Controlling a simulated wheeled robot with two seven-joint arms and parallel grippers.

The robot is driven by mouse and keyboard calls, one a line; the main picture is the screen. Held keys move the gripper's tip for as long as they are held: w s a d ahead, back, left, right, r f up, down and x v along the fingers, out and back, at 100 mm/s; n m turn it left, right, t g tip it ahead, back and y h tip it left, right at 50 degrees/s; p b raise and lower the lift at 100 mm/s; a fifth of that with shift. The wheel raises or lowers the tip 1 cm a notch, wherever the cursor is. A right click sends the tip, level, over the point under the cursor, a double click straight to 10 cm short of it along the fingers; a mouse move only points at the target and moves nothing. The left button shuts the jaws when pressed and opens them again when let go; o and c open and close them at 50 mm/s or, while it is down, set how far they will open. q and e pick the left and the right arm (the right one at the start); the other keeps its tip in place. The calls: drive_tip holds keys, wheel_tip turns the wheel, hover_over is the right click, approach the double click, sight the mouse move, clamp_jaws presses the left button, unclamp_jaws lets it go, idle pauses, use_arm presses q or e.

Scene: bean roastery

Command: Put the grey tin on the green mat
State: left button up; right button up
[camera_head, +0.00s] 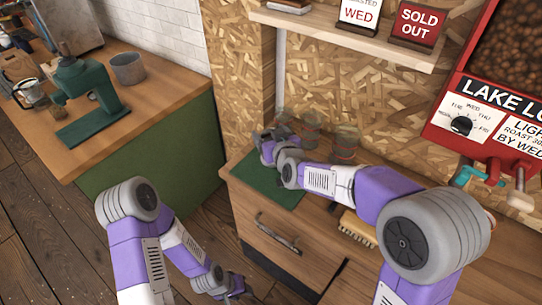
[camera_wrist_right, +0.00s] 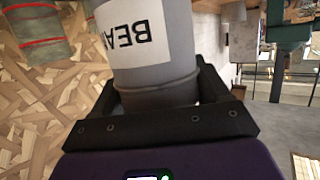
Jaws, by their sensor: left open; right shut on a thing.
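The grey tin (camera_wrist_right: 155,70) with a white label fills the middle of the right wrist view, between the dark fingers of my right gripper (camera_wrist_right: 160,95). My right gripper is shut on it. In the head view my right gripper (camera_head: 266,138) is over the far part of the green mat (camera_head: 264,180), and the tin is mostly hidden by it. I cannot tell whether the tin touches the mat. The near part of the mat is bare. My left gripper (camera_head: 238,290) is open and empty, low in front of the wooden drawer.
Jars with red bands (camera_head: 346,141) stand right of my right gripper against the chipboard wall. A brush (camera_head: 356,228) lies on the counter. A shelf (camera_head: 340,36) with signs is above. A red dispenser stands at right. Another counter at left holds a green machine (camera_head: 95,105) and grey pot (camera_head: 128,69).

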wheel_tip(320, 180, down, 7)
drive_tip(key=shift+f+b, duration=0.1)
drive_tip(key=shift+b, duration=0.95)
drive_tip(key=shift+f, duration=0.1)
drive_tip(key=o, duration=1.3)
drive_tip(key=shift+f, duration=0.1)
drive_tip(key=shift+c, duration=0.2)
drive_tip(key=shift+s+r, duration=0.1)
drive_tip(key=shift+r, duration=0.15)
drive_tip(key=p+v, duration=0.2)
drive_tip(key=v, duration=0.9)
drive_tip(key=shift+s+d, duration=0.2)
drive_tip(key=shift+s, duration=0.15)
drive_tip(key=shift+r, duration=0.1)
